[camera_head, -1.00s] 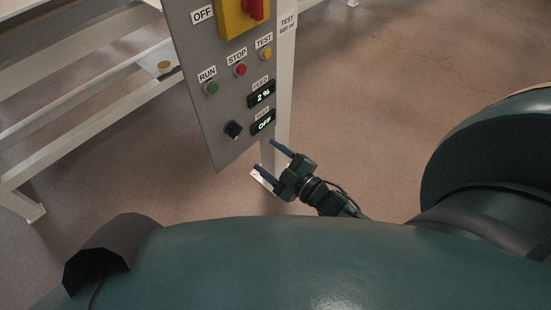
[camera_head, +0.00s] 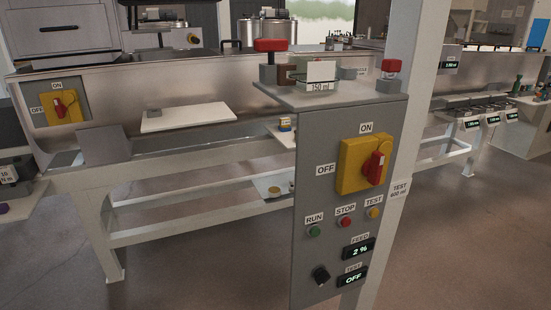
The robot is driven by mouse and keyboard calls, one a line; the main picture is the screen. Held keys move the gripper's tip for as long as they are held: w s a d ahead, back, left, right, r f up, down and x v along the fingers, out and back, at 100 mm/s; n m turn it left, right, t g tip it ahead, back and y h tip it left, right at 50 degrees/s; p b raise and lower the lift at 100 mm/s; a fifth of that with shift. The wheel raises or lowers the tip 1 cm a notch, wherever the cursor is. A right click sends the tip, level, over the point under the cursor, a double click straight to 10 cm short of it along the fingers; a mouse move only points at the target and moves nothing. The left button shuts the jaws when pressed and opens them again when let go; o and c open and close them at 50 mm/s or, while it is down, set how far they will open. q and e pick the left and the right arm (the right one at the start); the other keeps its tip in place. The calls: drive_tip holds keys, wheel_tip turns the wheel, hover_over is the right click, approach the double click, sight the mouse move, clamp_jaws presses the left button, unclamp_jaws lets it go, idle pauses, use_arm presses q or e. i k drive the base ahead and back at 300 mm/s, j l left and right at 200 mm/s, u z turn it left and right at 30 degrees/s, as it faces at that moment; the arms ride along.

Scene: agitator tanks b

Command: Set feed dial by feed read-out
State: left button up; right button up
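The grey control panel (camera_head: 308,258) stands right of centre in the head view. The black feed dial (camera_head: 321,276) sits low on the panel, left of the read-outs. The feed read-out (camera_head: 358,249) shows "2 %". The test read-out (camera_head: 352,279) below it shows "OFF". Above them are a green RUN button (camera_head: 315,232), a red STOP button (camera_head: 346,222) and a yellow TEST button (camera_head: 374,212). The red switch handle on its yellow plate (camera_head: 356,172) is turned toward upright, near the ON label. Neither gripper shows in the current view.
A long metal bench (camera_head: 200,160) runs behind to the left. A post (camera_head: 403,150) stands right of the panel. The floor (camera_head: 450,250) at right is clear.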

sight(321, 276)
drive_tip(key=k+l, duration=0.25)
drive_tip(key=k, duration=0.15)
drive_tip(key=k+l, duration=0.2)
drive_tip(key=k, duration=0.25)
